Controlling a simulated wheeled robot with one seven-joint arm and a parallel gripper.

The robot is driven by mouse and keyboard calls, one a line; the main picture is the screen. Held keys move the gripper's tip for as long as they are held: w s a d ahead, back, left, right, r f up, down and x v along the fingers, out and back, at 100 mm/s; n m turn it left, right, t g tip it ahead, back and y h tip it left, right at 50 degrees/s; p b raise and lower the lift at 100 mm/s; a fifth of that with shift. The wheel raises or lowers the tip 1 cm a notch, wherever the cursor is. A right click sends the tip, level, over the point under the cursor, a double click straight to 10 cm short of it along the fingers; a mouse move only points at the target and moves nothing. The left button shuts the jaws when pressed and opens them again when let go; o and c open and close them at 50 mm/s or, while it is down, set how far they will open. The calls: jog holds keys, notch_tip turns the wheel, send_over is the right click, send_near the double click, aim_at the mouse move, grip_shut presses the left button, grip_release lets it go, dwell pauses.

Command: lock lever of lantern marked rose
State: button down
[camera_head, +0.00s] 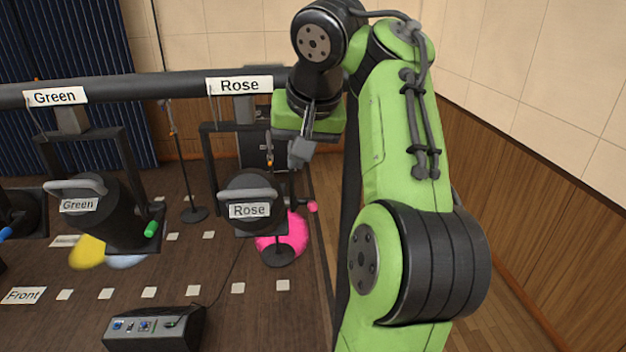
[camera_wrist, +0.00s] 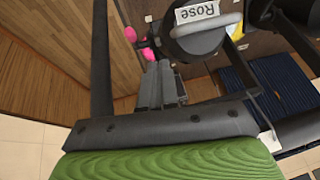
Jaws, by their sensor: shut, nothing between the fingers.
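The lantern marked Rose (camera_head: 249,188) is a black can with a grey handle, hanging in a yoke from the overhead bar. A pink-tipped lever (camera_head: 311,207) stands out at its right side. In the wrist view the Rose lantern (camera_wrist: 196,42) is at the top, and two pink parts (camera_wrist: 130,34) show to its left. My gripper (camera_head: 299,153) is shut and empty, above and right of the lantern, pointing down. In the wrist view my gripper's fingers (camera_wrist: 160,68) end just below the lower pink part. I cannot tell whether they touch.
The overhead bar (camera_head: 150,86) runs across at the left. The Green lantern (camera_head: 105,215) with a green-tipped lever hangs left of Rose. A dark control box (camera_head: 155,328) stands at the lower front. A wood-panelled wall (camera_head: 550,180) is at the right.

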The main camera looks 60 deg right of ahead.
jog(key=s+d+r+m, duration=0.1)
jog(key=s+d+r, duration=0.2)
jog(key=s+d, duration=0.15)
jog(key=h, duration=0.1)
send_over(313, 201)
jog(key=s, duration=0.2)
notch_tip(313, 201, down, 9)
jog(key=f+b, duration=0.1)
jog(key=a+f, duration=0.1)
jog(key=f+b, duration=0.1)
jog(key=shift+s+a+f+t+b, duration=0.15)
jog(key=shift+a+t+b, duration=0.1)
jog(key=shift+t+b, duration=0.05)
jog(key=shift+a+f, duration=0.25)
jog(key=shift+f, duration=0.05)
jog(key=shift+d, duration=0.15)
